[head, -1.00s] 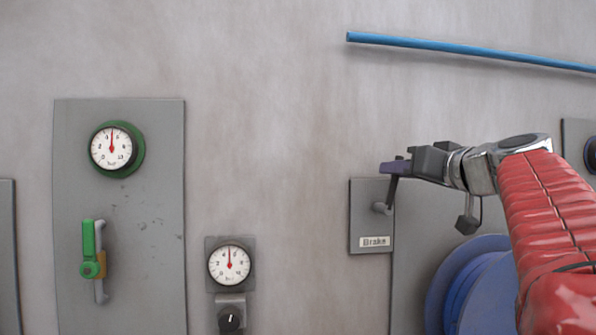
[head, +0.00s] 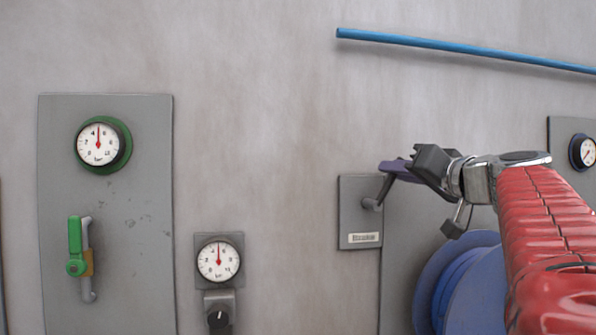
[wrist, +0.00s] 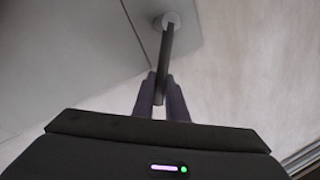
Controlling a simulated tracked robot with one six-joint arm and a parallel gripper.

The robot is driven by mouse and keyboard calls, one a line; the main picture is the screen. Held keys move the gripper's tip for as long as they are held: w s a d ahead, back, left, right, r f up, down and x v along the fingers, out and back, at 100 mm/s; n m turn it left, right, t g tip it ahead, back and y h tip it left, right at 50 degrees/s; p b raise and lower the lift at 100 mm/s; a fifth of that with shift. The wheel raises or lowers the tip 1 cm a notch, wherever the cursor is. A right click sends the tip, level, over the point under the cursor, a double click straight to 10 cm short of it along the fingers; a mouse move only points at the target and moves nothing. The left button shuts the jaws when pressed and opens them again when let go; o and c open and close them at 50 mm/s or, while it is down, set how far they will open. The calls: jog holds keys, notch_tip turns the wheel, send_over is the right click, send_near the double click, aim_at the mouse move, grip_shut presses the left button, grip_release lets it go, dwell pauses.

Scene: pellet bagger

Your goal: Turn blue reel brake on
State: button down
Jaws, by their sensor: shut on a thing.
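The brake lever (head: 381,189) is a dark grey arm on a round pivot, mounted on a grey plate (head: 359,228) with a small white label, which is blurred now. The lever slants up and to the right from its pivot. My gripper (head: 393,167) has its purple fingers closed around the lever's free end. In the wrist view the lever (wrist: 167,50) runs from its pale pivot at the top down between the two purple fingers (wrist: 162,98). The blue reel (head: 462,285) stands below my arm at the lower right, partly hidden by it.
A blue pipe (head: 450,44) runs along the wall above. A green-rimmed gauge (head: 99,145) and a green-handled valve (head: 77,246) sit on a panel at left. Another gauge (head: 218,260) with a black knob (head: 218,318) is between. A blue-rimmed gauge (head: 583,152) is at far right.

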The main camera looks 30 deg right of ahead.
jog(key=c, duration=1.8)
grip_release()
jog(key=shift+o, duration=0.2)
jog(key=shift+s, duration=0.15)
jog(key=s+a+f, duration=0.1)
jog(key=s, duration=1.2)
jog(key=shift+s, duration=0.25)
